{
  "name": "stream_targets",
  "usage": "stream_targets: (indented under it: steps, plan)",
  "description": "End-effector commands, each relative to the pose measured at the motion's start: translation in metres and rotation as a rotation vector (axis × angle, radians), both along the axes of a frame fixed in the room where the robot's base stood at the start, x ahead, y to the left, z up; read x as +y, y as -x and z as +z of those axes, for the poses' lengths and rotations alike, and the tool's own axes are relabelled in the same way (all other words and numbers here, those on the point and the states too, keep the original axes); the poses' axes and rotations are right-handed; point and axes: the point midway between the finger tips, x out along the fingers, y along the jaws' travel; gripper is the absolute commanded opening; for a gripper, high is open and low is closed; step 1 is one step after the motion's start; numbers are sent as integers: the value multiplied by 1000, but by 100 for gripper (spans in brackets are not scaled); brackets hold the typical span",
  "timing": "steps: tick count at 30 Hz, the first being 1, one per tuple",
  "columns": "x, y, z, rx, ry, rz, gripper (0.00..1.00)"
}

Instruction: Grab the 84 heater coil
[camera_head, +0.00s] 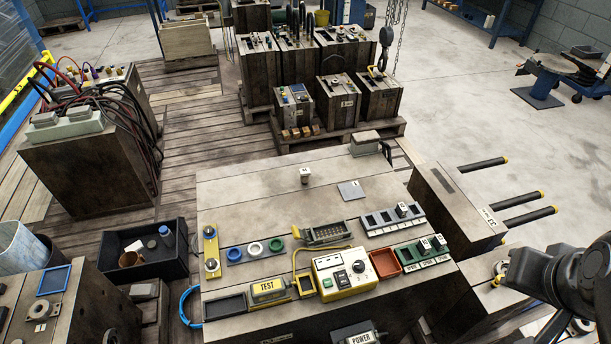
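I cannot make out a number 84 on any part, so I cannot tell which one is the heater coil. Small pale cubes stand in a green tray (408,255) and in a grey-blue rack (376,222) at the right. A lone pale cube (305,175) stands farther back. My dark gripper (514,270) is at the right edge, apart from these parts; its fingers do not show clearly.
The large block top (240,200) is mostly clear at the back. A yellow and white control box (343,276), a yellow TEST block (268,289) and a red tray (385,263) crowd its front. Dark rods (523,199) stick out at right. A hook (385,40) hangs behind.

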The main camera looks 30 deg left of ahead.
Motion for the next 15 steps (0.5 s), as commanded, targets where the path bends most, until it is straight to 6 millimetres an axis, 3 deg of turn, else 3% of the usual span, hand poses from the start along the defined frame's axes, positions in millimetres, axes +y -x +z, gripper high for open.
stream_targets:
  steps: [9, 15]
  plan:
    - [0, 0, 0, 0, 0, 0, 0]
    - [0, 0, 0, 0, 0, 0, 16]
